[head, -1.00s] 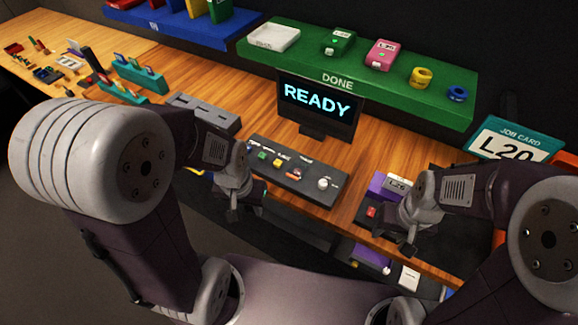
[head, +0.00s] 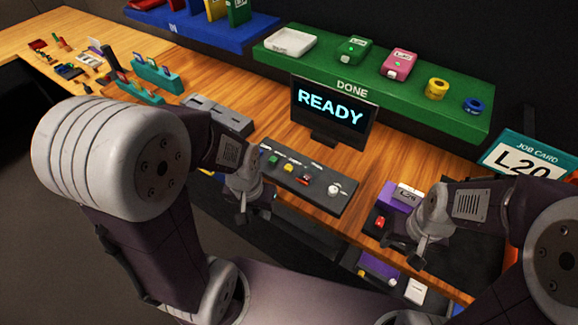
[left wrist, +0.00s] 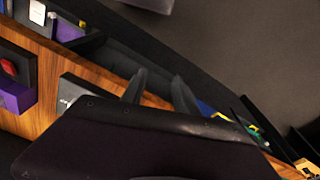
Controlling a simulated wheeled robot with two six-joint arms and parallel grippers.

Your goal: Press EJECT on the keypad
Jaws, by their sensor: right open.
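The black control panel (head: 300,186) lies on the wooden bench below the screen. It bears a row of small coloured buttons, among them a green one (head: 273,161) and a red one (head: 304,181), and a white trackball (head: 333,190). Its labels are too small to read, so I cannot tell which is EJECT. My left gripper (head: 241,216) hangs at the bench's front edge, left of the panel, touching nothing. Its fingers stand apart and empty in the left wrist view (left wrist: 160,92). My right gripper (head: 418,258) is open, right of the panel, near a purple block (head: 393,195).
The screen (head: 331,108) reads READY. Behind it is the green DONE shelf (head: 300,62) with several items. A job card (head: 530,155) reading L20 stands at right. A grey slotted block (head: 218,114) lies left of the panel. A red button (head: 380,222) sits near my right gripper.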

